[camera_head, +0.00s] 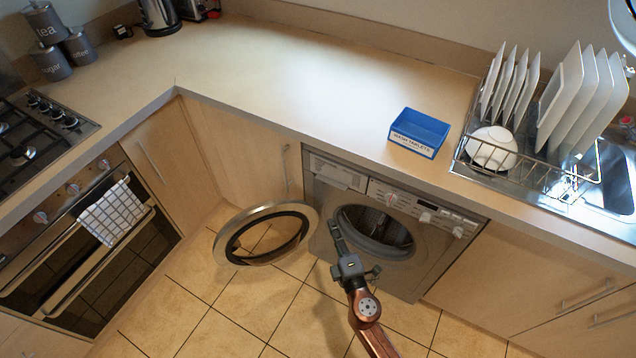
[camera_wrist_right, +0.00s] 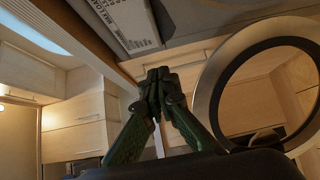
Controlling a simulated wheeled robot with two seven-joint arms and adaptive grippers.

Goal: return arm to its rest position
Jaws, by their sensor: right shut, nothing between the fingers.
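My right gripper (camera_head: 337,232) is in front of the washing machine (camera_head: 330,195), near the left edge of its drum opening (camera_head: 385,222). Its fingers are shut with nothing between them; the closed fingertips also show in the right wrist view (camera_wrist_right: 160,76). The machine's round door (camera_head: 228,222) stands open to the left of the gripper. The door ring shows at the right in the right wrist view (camera_wrist_right: 210,85), apart from the fingertips. The drum looks dark inside. My left gripper is not in view.
The worktop (camera_head: 270,75) runs above the machine, with a blue box (camera_head: 428,148) near its front edge. A dish rack (camera_head: 540,178) with plates stands at the right. An oven (camera_head: 90,265) with a checked towel (camera_head: 112,213) is at the left. The tiled floor (camera_head: 235,305) is clear.

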